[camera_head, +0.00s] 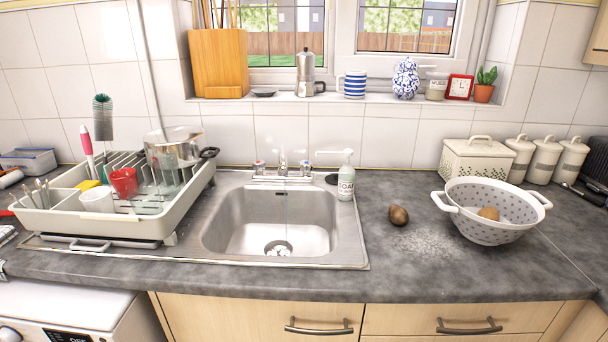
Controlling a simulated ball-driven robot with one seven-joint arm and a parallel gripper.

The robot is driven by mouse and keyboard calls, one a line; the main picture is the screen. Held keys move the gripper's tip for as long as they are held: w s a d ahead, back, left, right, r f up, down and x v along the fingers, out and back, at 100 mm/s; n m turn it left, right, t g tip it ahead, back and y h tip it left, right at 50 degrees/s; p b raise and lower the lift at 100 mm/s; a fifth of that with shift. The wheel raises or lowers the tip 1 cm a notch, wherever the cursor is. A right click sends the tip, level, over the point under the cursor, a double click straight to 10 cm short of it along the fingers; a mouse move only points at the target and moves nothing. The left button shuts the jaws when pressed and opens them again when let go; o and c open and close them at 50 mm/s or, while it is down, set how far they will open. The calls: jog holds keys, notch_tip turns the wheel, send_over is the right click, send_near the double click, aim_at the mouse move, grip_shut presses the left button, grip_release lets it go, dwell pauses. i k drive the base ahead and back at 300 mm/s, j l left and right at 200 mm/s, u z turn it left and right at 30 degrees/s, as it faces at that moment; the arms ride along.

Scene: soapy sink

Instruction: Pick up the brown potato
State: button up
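A brown potato (398,215) lies on the dark grey worktop, between the sink and the colander. A second, lighter brown roundish thing (489,214) sits inside the white colander (478,227); its lower part is hidden by the colander. My gripper is not in view.
The steel sink (225,225) is left of the potato, with a soap bottle (346,178) at its back right corner. A full dish rack (45,215) stands at the left. A lidded box (470,160) and several canisters (543,158) stand at the back right.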

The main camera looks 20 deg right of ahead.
aim_at(398, 215)
jog(key=i+j, duration=0.35)
jog(key=j, duration=0.15)
jog(key=i+j, duration=0.35)
jog(key=j, duration=0.15)
